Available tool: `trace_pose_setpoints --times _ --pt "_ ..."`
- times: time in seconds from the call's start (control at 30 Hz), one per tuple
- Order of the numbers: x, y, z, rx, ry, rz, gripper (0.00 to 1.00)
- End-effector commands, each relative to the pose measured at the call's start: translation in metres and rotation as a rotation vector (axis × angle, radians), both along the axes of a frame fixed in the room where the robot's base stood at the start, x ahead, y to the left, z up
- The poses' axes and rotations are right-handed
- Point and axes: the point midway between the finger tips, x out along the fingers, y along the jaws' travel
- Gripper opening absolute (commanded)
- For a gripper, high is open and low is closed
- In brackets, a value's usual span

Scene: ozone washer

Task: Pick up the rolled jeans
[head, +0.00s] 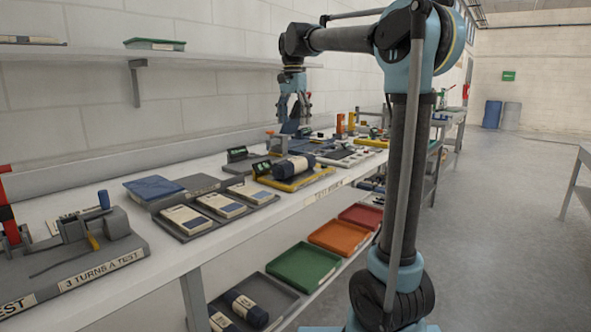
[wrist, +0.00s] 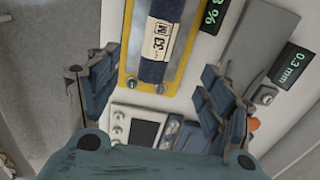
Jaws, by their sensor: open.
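The rolled jeans (head: 293,167) are a dark blue roll with a pale band, lying on a yellow-edged plate (head: 305,181) on the bench. In the wrist view the roll (wrist: 152,72) lies at the top centre, its white label reading 33 M, and its upper end is cut off by the frame. My gripper (head: 293,118) hangs above the bench, pointing down, apart from the roll. In the wrist view the gripper (wrist: 162,65) has its fingers spread wide on either side of the roll's near end, with nothing held.
A grey tray (head: 184,226) with flat label cards lies left of the plate, near a folded blue cloth (head: 154,187). A small green-lit display (wrist: 298,66) stands beside the plate. More rolls (head: 246,308) lie in a lower-shelf tray. A wall shelf (head: 60,52) runs above the bench.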

Motion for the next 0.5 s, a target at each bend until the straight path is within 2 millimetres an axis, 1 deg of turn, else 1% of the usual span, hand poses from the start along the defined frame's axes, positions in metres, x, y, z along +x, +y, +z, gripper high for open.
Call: trace_pose_setpoints --times 0.07,0.17,0.5 --pt "0.001 0.001 -0.007 -0.001 0.001 -0.002 0.73" --pt "0.000 0.000 -0.023 -0.001 0.001 -0.002 0.73" --pt "-0.001 -0.001 -0.083 0.000 0.000 -0.002 0.73"
